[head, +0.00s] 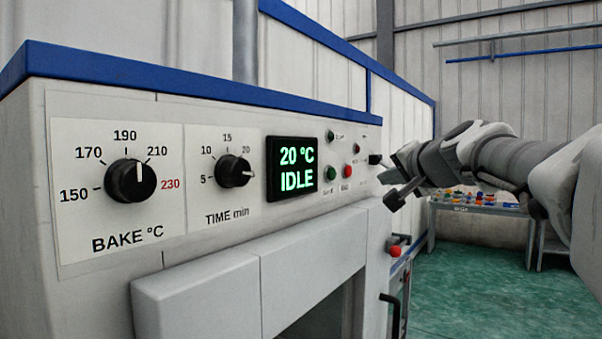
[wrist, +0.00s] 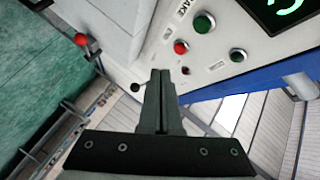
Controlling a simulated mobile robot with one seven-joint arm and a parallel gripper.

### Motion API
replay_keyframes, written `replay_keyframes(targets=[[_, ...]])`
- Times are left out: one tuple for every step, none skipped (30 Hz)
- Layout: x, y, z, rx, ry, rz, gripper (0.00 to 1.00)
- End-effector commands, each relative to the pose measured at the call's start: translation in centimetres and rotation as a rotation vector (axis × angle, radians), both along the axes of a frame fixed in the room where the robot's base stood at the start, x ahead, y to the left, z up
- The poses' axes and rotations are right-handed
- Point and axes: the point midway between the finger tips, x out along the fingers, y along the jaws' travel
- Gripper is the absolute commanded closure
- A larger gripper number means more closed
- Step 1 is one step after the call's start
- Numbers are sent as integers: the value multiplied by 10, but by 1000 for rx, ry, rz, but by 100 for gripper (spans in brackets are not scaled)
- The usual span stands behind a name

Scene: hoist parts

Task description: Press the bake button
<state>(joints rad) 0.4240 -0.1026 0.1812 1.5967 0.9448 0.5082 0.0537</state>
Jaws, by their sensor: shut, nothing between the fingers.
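The oven panel (head: 225,115) fills the left of the head view. My gripper (wrist: 160,72) is shut and empty. Its tips appear below the red button in the wrist view, apart from the bake button. In the head view my arm comes in from the right, at the panel's right end.
The display (head: 292,168) reads 20 °C IDLE. Dials for bake temperature (head: 130,181) and time (head: 233,171) are on the left. A second green round part (wrist: 238,55) is near the buttons. A red knob (head: 395,251) projects lower down. A table with small parts (head: 480,207) stands behind.

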Motion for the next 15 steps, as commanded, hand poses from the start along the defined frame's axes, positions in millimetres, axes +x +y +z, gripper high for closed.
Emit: replay_keyframes(targets=[[3,4,3,1,2,1,100],[5,6,3,1,3,2,100],[8,10,4,1,3,2,100],[10,14,4,1,3,2,100],[12,17,4,1,3,3,100],[15,22,5,2,3,2,100],[18,26,5,2,4,3,100],[21,30,5,2,3,2,100],[25,34,5,2,4,3,100],[27,38,5,2,3,2,100],[29,42,5,2,4,3,100],[32,45,5,2,3,2,100],[34,48,4,2,3,2,100],[37,51,3,2,3,2,100],[39,55,3,2,5,3,100]])
